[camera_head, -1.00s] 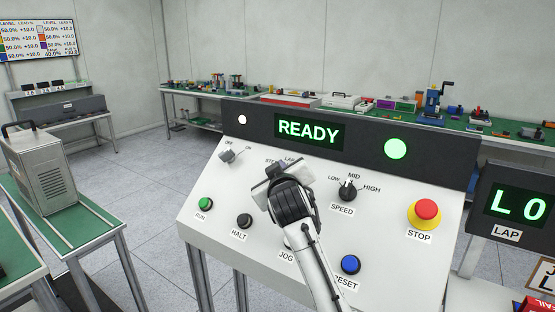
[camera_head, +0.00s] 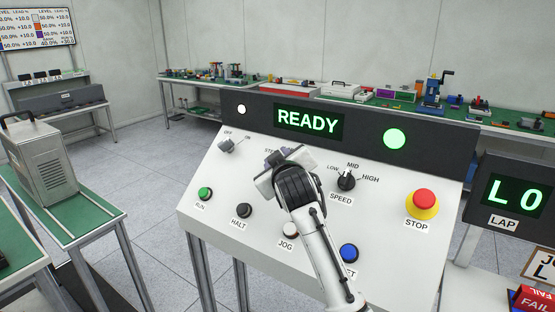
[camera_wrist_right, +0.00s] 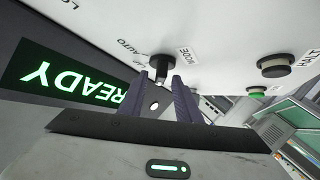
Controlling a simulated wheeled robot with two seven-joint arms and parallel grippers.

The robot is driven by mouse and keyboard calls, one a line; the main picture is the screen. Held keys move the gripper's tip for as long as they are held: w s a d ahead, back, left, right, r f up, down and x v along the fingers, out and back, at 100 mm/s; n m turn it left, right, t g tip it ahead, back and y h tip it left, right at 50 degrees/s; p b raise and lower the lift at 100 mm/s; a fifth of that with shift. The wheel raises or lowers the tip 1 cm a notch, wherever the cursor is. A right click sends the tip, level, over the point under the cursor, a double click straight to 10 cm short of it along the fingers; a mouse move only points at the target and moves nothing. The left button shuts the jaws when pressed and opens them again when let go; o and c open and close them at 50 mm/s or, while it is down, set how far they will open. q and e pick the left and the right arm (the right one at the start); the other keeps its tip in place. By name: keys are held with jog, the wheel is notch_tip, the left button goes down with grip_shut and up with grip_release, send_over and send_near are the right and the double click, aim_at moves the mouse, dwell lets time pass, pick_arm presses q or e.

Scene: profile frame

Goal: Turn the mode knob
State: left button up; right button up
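The mode knob (camera_wrist_right: 162,66) is a black knob on the white sloped panel (camera_head: 215,185). In the right wrist view it stands by the MODE and AUTO labels. In the head view my right gripper hides it. My right gripper (camera_wrist_right: 162,82) is open, its two dark purple fingers pointing at the knob. The knob shows at the gap between the fingertips; I cannot tell whether they touch it. In the head view my right gripper (camera_head: 286,165) is over the panel between the off/on switch (camera_head: 228,146) and the speed knob (camera_head: 346,181). My left gripper is not in view.
The READY display (camera_head: 308,121) and a lit green lamp (camera_head: 395,139) are above. Green RUN (camera_head: 205,194), black HALT (camera_head: 244,210), JOG (camera_head: 290,230) and blue (camera_head: 349,253) buttons line the lower panel. The red STOP button (camera_head: 424,199) is at right.

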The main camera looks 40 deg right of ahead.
jog(key=shift+s, duration=0.1)
jog(key=v, duration=1)
jog(key=shift+b, duration=0.45)
jog(key=shift+a, duration=0.1)
